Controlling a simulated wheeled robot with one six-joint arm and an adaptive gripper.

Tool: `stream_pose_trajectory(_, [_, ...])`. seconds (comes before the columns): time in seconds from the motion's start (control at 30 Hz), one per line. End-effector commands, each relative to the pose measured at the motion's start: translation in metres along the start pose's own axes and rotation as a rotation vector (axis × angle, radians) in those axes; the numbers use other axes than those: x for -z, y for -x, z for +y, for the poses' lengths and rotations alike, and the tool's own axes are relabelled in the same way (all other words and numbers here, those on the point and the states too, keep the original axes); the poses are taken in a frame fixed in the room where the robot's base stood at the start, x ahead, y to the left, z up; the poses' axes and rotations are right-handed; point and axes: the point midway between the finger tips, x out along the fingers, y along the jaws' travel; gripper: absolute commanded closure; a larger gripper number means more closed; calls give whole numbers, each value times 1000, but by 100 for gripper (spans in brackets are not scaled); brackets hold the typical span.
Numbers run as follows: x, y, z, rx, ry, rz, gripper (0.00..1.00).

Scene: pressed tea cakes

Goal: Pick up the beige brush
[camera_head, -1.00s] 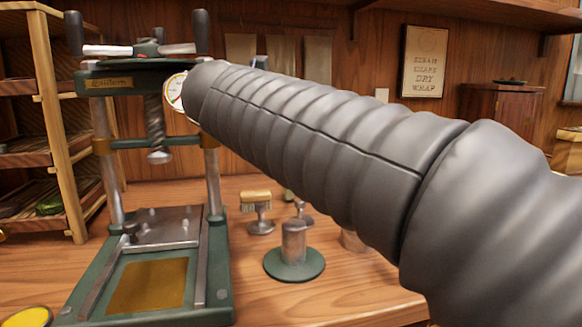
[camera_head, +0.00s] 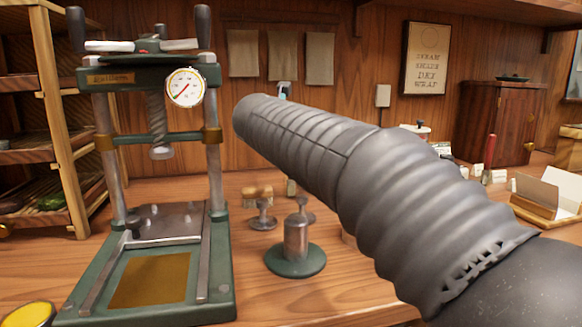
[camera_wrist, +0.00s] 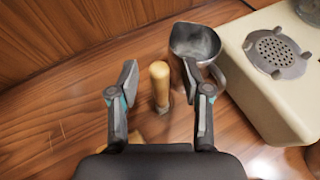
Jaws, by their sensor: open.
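In the wrist view, my gripper (camera_wrist: 160,75) is open, with one finger on each side of the picture. A pale wooden handle (camera_wrist: 160,88) shows between the two fingers, pointing toward the camera, with no finger touching it. Its lower end is partly hidden near the gripper's palm, so I cannot tell whether it is the beige brush. In the head view, a small beige-brown brush-like piece (camera_head: 257,191) lies by a metal stand behind a round-based metal stamp (camera_head: 297,240). My arm hides the gripper in the head view.
In the wrist view, a metal scoop or cup (camera_wrist: 195,42) is close to the right finger, and a cream box with a perforated disc (camera_wrist: 275,52) stands right. In the head view, a green press (camera_head: 215,270) stands left and a wooden cabinet (camera_head: 500,120) at back right.

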Motion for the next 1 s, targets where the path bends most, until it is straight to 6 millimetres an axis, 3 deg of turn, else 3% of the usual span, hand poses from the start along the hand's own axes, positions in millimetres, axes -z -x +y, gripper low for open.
stream_pose_trajectory(0.1, [0,-10,0,-1,0,0,52])
stream_pose_trajectory(0.3, [0,-10,0,-2,0,-1,52])
stream_pose_trajectory(0.5, [0,-10,0,-1,0,-1,100])
stream_pose_trajectory(0.83, [-1,-9,0,-1,0,-1,100])
stream_pose_trajectory(1.0, [-18,-2,0,0,-2,-3,100])
